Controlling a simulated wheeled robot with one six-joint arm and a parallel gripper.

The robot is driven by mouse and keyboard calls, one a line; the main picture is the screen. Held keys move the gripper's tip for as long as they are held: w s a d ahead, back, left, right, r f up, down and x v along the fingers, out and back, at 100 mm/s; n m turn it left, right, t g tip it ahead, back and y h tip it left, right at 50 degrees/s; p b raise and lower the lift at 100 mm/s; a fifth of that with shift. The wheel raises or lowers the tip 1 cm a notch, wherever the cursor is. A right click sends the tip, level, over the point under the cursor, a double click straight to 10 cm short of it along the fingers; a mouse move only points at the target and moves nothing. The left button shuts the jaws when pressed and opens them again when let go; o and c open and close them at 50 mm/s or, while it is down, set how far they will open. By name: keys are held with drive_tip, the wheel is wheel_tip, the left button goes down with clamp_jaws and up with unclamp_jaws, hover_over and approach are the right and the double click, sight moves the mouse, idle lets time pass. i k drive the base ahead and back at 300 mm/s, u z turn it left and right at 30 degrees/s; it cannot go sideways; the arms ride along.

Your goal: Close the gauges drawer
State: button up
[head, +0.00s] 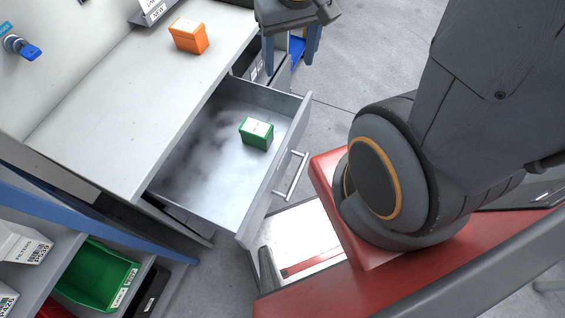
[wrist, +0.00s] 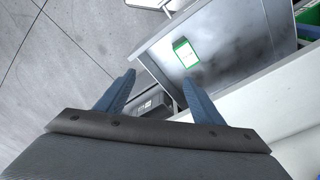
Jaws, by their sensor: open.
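The gauges drawer (head: 202,199) is pulled out from under the grey worktop, and a small green box with a white label (head: 256,133) lies inside it. Its front carries a bar handle (head: 291,176). The drawer also shows in the wrist view (wrist: 233,62), with the green box (wrist: 186,53) in it. My gripper (head: 291,50) is open and empty, above and beyond the drawer's far corner, apart from the drawer and its handle. In the wrist view the two blue fingers (wrist: 158,92) are spread, with the drawer ahead of them. No label naming the drawer is readable.
An orange box (head: 189,36) stands on the worktop (head: 130,110). A shelf with a green bin (head: 97,276) and white bins is at lower left. My red base is close to the drawer front. Bare grey floor (head: 385,40) lies beyond the gripper.

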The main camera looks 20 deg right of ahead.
sight(225, 182)
drive_tip(key=z, duration=0.6)
drive_tip(key=k, duration=1.1)
drive_tip(key=u, duration=0.85)
drive_tip(key=i, duration=0.5)
